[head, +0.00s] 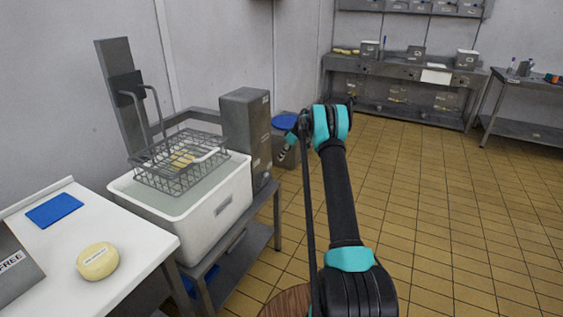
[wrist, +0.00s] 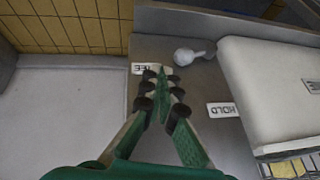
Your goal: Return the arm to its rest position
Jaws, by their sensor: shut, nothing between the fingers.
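My arm (head: 340,195), black with teal joints, rises from the bottom middle of the head view and bends at a raised elbow. Its far part reaches down and left from there. My gripper (head: 281,157) is small in the head view, beside the right side of the grey box unit at the vat. In the wrist view my gripper (wrist: 163,85) has its green fingers with dark pads brought together at the tips, shut and empty.
A wire basket (head: 160,177) with a yellow piece (head: 182,159) hangs over the white vat (head: 205,222). The white table (head: 125,222) at left holds a cheese (head: 97,261) and a blue pad (head: 54,210). Tiled floor at right is clear.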

